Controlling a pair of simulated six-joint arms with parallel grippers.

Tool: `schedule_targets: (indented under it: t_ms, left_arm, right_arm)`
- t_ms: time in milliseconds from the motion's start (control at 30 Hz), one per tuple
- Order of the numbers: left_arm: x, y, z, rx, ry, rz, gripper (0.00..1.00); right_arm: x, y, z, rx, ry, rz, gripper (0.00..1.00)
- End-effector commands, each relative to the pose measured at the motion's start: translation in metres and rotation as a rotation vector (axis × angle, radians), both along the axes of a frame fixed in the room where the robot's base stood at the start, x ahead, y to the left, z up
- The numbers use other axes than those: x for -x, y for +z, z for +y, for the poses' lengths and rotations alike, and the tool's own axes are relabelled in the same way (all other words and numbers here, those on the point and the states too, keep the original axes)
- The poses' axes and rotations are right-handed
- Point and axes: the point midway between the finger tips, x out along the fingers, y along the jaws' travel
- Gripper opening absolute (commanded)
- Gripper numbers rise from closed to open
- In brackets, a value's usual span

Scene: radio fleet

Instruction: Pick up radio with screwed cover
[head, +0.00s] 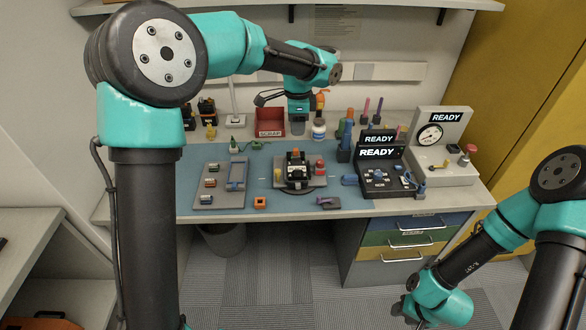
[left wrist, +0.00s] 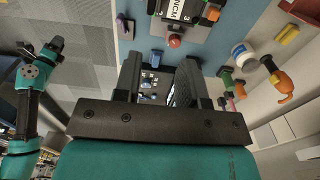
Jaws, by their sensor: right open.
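A black radio (head: 295,162) with orange parts sits in a grey fixture (head: 318,182) on the blue mat. Its labelled face shows at the top edge of the left wrist view (left wrist: 185,12); its cover screws are too small to tell. Two more dark radios (head: 207,109) stand at the back left, partly hidden by my left arm. My left gripper (head: 297,130) hangs above the back of the bench, behind the radio and apart from it. In the left wrist view its fingers (left wrist: 158,68) are apart with nothing held. My right gripper (head: 402,312) is open, low at the right, off the bench.
A red scrap bin (head: 270,122) stands at the back. A tray with batteries (head: 220,185) lies left of the radio. Black READY testers (head: 385,178) and a grey gauge station (head: 444,165) stand right. Bottles and upright tools crowd the back right.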

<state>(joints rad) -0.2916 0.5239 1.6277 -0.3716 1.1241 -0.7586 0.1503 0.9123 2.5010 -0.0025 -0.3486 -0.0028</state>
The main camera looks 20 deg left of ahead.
Motion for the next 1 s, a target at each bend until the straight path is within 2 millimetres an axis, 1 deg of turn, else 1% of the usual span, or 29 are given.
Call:
schedule_targets:
  t_ms: [167, 267, 333, 467, 800, 1000]
  left_arm:
    - [0.000, -0.001, 0.000, 0.000, 0.002, 0.000, 0.38]
    - [0.000, -0.006, 0.000, -0.001, 0.002, 0.000, 0.38]
    - [0.000, -0.014, 0.000, -0.001, 0.003, 0.001, 0.38]
    - [0.000, -0.034, 0.001, -0.001, 0.004, 0.003, 0.38]
    - [0.000, -0.093, 0.001, -0.002, 0.003, 0.003, 0.38]
    - [0.000, -0.118, 0.000, -0.001, 0.003, 0.000, 0.38]
  right_arm:
    - [0.000, 0.000, 0.000, 0.000, 0.000, 0.000, 0.42]
    - [0.000, 0.000, 0.000, 0.000, 0.000, 0.000, 0.42]
    - [0.000, 0.000, 0.000, 0.000, 0.000, 0.000, 0.42]
    - [0.000, 0.000, 0.000, 0.000, 0.000, 0.000, 0.42]
    - [0.000, 0.000, 0.000, 0.000, 0.000, 0.000, 0.42]
    - [0.000, 0.000, 0.000, 0.000, 0.000, 0.000, 0.42]
